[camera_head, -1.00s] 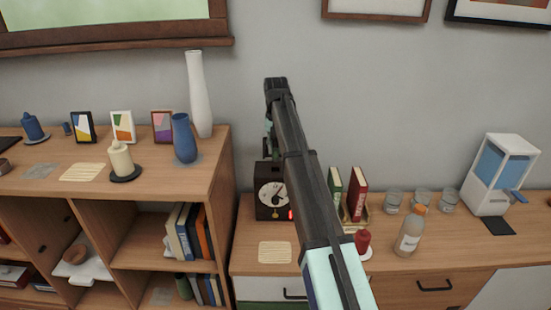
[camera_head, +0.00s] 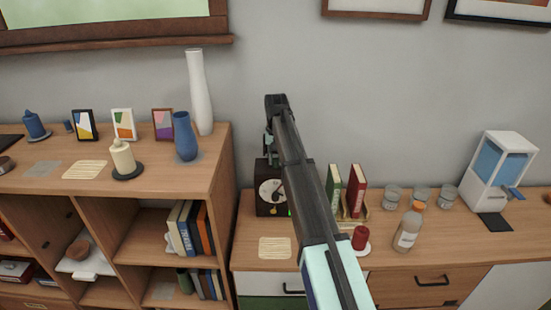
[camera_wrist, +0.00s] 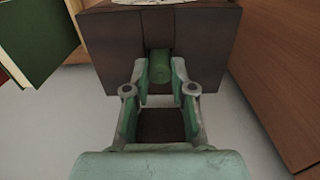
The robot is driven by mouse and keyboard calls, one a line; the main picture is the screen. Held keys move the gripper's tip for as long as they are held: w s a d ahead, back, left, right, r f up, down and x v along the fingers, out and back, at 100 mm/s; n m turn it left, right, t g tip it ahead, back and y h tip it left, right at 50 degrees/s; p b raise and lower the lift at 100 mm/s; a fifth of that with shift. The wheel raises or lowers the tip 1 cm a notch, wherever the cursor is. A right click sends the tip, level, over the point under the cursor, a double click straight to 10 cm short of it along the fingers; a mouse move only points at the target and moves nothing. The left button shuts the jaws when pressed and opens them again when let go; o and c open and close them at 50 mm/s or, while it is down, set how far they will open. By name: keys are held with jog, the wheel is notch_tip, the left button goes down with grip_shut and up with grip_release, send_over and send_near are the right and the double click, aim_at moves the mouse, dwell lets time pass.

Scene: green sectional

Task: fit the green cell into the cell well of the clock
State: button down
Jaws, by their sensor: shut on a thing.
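The clock (camera_head: 264,209) is a dark brown box with a white dial, standing on the right-hand sideboard, partly hidden behind my arm. A small green light shows at the lower right of its front. In the wrist view the clock's brown body (camera_wrist: 113,45) fills the upper middle. The green cell (camera_wrist: 160,66) lies in the recess of the clock, its near end showing between my fingertips. My gripper (camera_wrist: 160,78) is shut on the cell. How deep the cell sits cannot be seen. In the head view the cell is hidden.
Green and red books (camera_head: 356,190) stand just right of the clock. A red candle (camera_head: 360,238), a bottle (camera_head: 407,232), glasses and a white dispenser (camera_head: 498,170) are further right. The shelf unit (camera_head: 222,170) rises close on the left. A pale mat (camera_head: 274,248) lies in front.

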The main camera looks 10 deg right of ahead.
aim_at(276, 160)
jog(key=c, duration=1)
grip_release()
notch_tip(276, 160, up, 12)
jog(key=b, duration=0.3)
jog(key=shift+r, duration=0.1)
jog(key=s+f+n+g, duration=0.2)
jog(key=s+f+g, duration=0.5)
jog(key=s+f, duration=5.75)
jog(key=r+p, duration=0.6)
jog(key=r, duration=0.1)
jog(key=r+p, duration=0.3)
jog(key=p, duration=0.1)
jog(key=shift+s+r, duration=0.25)
jog(key=shift+r, duration=0.05)
